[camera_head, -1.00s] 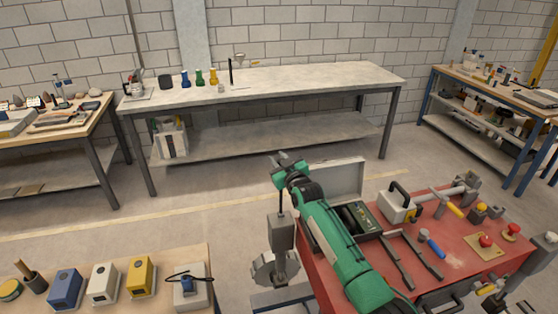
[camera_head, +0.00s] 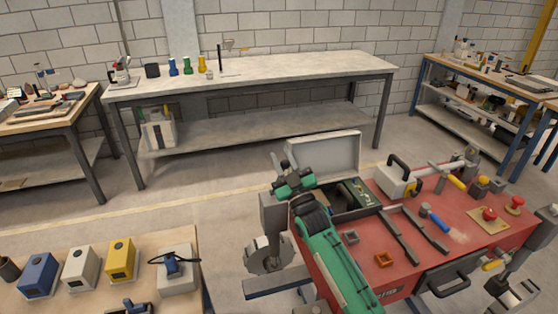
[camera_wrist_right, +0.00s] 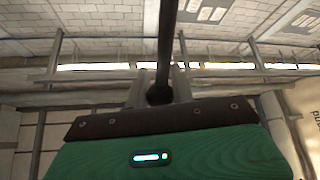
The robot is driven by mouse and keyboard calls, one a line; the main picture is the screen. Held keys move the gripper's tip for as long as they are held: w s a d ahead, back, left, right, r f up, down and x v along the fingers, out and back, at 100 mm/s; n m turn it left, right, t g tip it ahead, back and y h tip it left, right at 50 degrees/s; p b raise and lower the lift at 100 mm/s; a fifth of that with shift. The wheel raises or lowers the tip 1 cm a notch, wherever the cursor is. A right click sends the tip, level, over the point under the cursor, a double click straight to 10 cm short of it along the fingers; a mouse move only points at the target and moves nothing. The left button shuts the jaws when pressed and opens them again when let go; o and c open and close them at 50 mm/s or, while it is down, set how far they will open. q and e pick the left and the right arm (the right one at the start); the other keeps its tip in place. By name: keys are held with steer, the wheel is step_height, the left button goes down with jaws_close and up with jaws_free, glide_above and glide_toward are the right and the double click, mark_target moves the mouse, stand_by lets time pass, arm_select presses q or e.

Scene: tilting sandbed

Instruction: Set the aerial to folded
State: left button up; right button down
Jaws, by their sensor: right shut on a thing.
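My right gripper (camera_head: 287,167) is at the end of the green arm, beside the left end of the red bench and near the open lid. In the right wrist view, a dark rod with a rounded knob, which looks like the aerial (camera_wrist_right: 168,45), runs down from the top edge to between the grey fingers. My right gripper is shut on it. In the head view the rod cannot be made out at the gripper. A grey upright box (camera_head: 272,216) stands just below and left of the gripper. My left gripper is not in view.
The red bench (camera_head: 455,245) carries an open case with a grey lid (camera_head: 325,155), a pale handled box (camera_head: 396,180), dark bars and a blue-handled tool (camera_head: 434,217). A wooden table with several coloured boxes is at lower left. Floor is clear toward the long back table.

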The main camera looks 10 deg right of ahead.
steer(key=shift+s+d+f+t+b, duration=0.15)
steer(key=shift+s+f+t+b, duration=0.3)
steer(key=shift+s+b, duration=0.2)
steer(key=c, duration=1.2)
jaws_free()
steer(key=shift+s, duration=0.1)
steer(key=v, duration=0.7)
steer(key=shift+s+d+f, duration=0.1)
steer(key=shift+f, duration=0.05)
